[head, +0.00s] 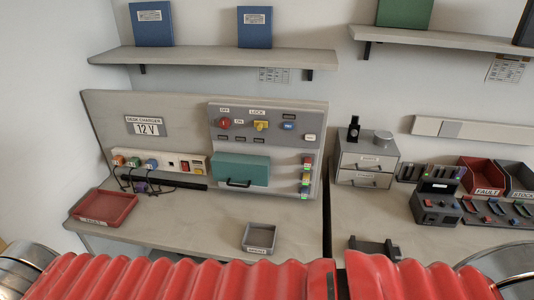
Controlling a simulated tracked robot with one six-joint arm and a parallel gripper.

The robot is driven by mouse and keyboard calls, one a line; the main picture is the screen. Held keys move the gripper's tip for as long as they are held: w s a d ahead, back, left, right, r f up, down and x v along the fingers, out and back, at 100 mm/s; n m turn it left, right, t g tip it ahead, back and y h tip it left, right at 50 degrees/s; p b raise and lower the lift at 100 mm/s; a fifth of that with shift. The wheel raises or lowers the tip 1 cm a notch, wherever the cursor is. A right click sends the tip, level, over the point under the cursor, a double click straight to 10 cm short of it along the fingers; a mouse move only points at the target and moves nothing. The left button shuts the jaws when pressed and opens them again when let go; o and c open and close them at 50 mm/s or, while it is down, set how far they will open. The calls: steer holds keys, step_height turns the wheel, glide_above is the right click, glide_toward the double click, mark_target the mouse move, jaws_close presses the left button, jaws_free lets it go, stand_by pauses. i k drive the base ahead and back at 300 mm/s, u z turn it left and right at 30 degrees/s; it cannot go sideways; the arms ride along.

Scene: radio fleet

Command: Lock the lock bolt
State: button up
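A yellow knob (261,126) sits under a label reading LOCK on the grey upright panel (213,150) at the back of the left bench. I take it to be the lock bolt; it is too small to tell which way it is set. A red knob (224,123) is to its left, and a blue button (288,126) is to its right. Below it is a teal drawer or flap (240,169) with a dark handle, which looks closed. My gripper is not in view.
A red tray (104,208) and a small grey tray (260,238) lie on the left bench, with cables near coloured plugs (135,161). A drawer cabinet (366,160), a dark device (437,205) and bins (487,177) stand on the right bench. The bench middle is clear.

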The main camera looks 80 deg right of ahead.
mark_target(259, 125)
steer(key=z, duration=2.85)
